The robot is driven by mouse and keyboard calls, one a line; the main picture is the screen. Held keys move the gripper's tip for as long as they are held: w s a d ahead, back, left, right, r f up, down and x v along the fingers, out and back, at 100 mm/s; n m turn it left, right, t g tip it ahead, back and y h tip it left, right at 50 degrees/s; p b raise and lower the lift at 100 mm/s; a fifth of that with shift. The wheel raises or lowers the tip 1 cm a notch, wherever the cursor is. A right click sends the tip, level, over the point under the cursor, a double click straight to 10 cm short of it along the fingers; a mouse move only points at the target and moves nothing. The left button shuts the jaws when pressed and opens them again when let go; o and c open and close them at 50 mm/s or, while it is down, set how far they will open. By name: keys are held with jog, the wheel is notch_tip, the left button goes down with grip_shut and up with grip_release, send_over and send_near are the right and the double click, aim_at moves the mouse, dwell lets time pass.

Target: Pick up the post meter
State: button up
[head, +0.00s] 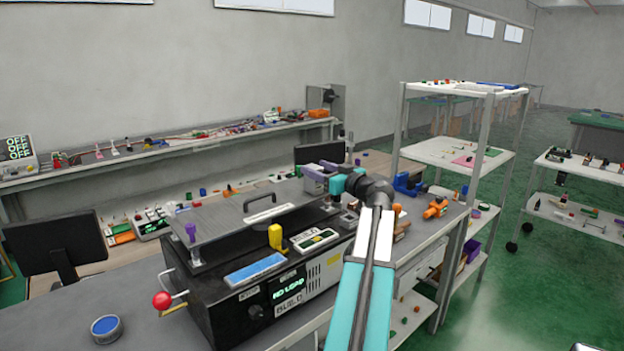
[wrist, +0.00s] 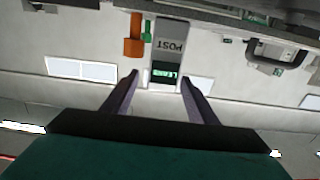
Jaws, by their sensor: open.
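The post meter (wrist: 168,50) is a grey block marked POST with a dark screen and green lettering. It appears upside down in the wrist view, between and beyond my fingertips. My gripper (wrist: 160,79) is open, with one finger to each side of the meter in the picture. No contact with the meter can be made out. In the head view my gripper (head: 314,178) is above the right end of the black machine. I cannot clearly tell the meter from the gripper there.
An orange piece (wrist: 134,36) and a small green piece (wrist: 147,31) are close beside the meter. A handle (wrist: 275,57) shows at the right. A shelf rack (head: 462,155) stands to the right.

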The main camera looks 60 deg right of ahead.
aim_at(307, 165)
jog(key=shift+w+d, duration=0.15)
jog(key=shift+w, duration=0.3)
jog(key=shift+p+x, duration=1.25)
jog(key=shift+x, duration=1)
jog(key=shift+w, duration=0.35)
grip_shut()
